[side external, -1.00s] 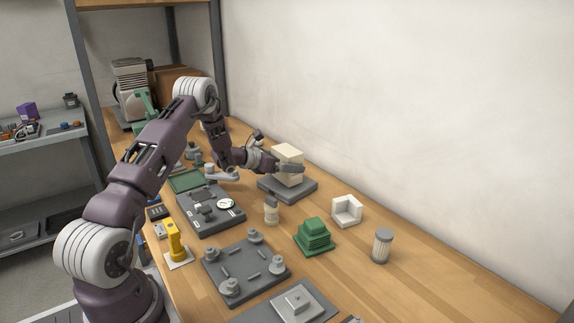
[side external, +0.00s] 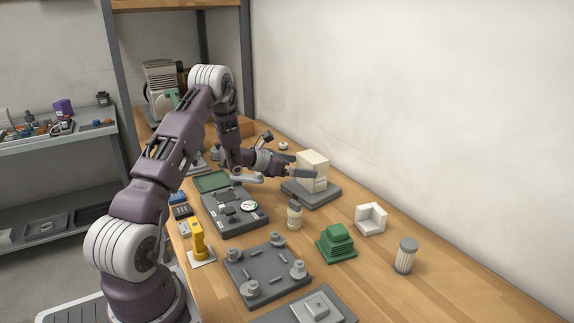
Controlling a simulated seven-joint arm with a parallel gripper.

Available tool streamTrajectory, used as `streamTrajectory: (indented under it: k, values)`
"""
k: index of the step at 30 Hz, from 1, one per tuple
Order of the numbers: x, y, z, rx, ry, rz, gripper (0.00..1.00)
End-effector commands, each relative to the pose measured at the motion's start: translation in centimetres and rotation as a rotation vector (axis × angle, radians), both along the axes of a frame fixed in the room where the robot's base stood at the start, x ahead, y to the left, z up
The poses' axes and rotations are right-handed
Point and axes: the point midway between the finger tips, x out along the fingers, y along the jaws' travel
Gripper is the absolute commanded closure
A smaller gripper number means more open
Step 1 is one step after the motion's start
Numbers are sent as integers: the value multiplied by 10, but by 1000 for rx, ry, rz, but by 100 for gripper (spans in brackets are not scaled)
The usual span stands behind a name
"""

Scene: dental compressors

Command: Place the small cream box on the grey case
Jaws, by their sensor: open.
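The cream box (side external: 314,165) stands upright on a flat dark grey slab, which looks like the grey case (side external: 322,197), near the wall. My gripper (side external: 303,174) is open at the box's left side, with a grey finger reaching across the lower front of the box. It hides part of the box's lower edge. Whether the finger touches the box I cannot tell.
A grey unit with a gauge (side external: 235,211) lies left of the slab. A small bottle (side external: 294,215), a green stepped block (side external: 336,242), a white corner piece (side external: 371,219) and a ribbed cylinder (side external: 405,255) stand in front. The right front of the table is clear.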

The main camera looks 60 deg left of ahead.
Motion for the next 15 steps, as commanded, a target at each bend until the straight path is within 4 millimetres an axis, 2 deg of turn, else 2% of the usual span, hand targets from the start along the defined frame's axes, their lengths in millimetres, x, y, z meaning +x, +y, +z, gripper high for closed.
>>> streamTrajectory:
  k: [6, 11, 13, 14, 15]
  values:
    - [-41, 1, 17, 0, 1, 3, 0]
    - [-55, -2, 25, 3, -1, -6, 0]
    - [-50, -19, 40, 28, -11, -68, 0]
    - [-44, -34, 52, 53, -19, -124, 0]
    - [-37, -63, 73, 98, -30, -227, 0]
